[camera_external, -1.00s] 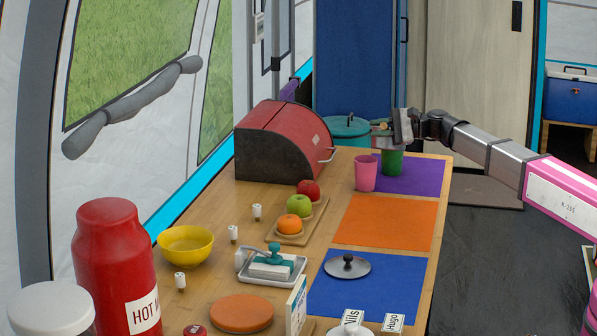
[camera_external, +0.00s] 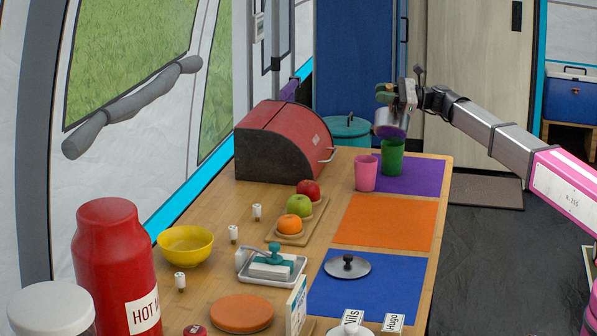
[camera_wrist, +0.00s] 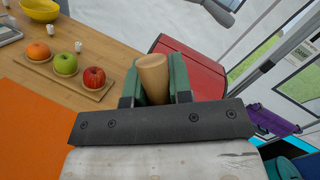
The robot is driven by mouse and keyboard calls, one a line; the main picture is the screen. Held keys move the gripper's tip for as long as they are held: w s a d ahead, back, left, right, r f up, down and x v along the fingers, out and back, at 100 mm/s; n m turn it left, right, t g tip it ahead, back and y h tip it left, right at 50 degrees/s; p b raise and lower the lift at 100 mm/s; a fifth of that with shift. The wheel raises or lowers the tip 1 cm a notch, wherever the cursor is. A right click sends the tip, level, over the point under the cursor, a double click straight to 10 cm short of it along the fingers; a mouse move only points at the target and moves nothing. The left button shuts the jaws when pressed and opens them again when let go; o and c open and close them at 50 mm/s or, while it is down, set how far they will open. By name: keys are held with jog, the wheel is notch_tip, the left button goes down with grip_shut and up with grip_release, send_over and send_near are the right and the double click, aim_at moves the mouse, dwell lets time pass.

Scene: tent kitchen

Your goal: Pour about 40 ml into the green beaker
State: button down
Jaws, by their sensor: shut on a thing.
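The green beaker (camera_external: 392,158) stands upright on the purple mat (camera_external: 425,177) at the far end of the table. My gripper (camera_external: 394,94) is above it and shut on a small shiny metal vessel (camera_external: 388,118). The vessel hangs just above the beaker, apart from its rim, and looks tilted. Its lower face shows purple; I cannot tell whether this is its base or its mouth. In the wrist view, a tan rounded handle (camera_wrist: 153,76) sits between the green fingers of my gripper (camera_wrist: 158,82). No liquid or stream is visible, and the beaker's level is hidden.
A pink cup (camera_external: 366,173) stands close left of the green beaker. A red bread box (camera_external: 285,140) and a teal pot (camera_external: 345,129) stand behind to the left. A fruit board (camera_external: 318,212) lies nearer. The orange mat (camera_external: 385,222) is bare.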

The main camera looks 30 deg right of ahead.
jog(key=shift+w+d+m, duration=0.3)
jog(key=shift+d+m, duration=0.05)
jog(key=shift+m, duration=0.05)
jog(key=shift+w+d+r+m+t, duration=0.1)
jog(key=shift+w+d+m+t, duration=0.15)
jog(key=shift+w+m+t, duration=0.05)
jog(key=shift+w+d+r+m+t, duration=0.3)
jog(key=shift+w+d+r+m, duration=0.55)
jog(key=shift+m, duration=0.25)
jog(key=m, duration=0.1)
jog(key=w+d+m, duration=0.1)
jog(key=w+d+t, duration=0.1)
jog(key=shift+d+f+m, duration=0.2)
jog(key=shift+f+m, duration=0.05)
jog(key=shift+m, duration=0.15)
jog(key=shift+s, duration=0.1)
jog(key=shift+w+r+m, duration=0.1)
jog(key=shift+w+m, duration=0.1)
jog(key=shift+m, duration=0.1)
jog(key=shift+w+d+r+m+t+p, duration=0.15)
jog(key=shift+w+d+m+t+p, duration=0.15)
jog(key=shift+w+d+m, duration=0.4)
jog(key=shift+w+d+r+m+t+p, duration=0.1)
jog(key=shift+w+d+m+t+p, duration=0.2)
jog(key=shift+w+d+m, duration=0.35)
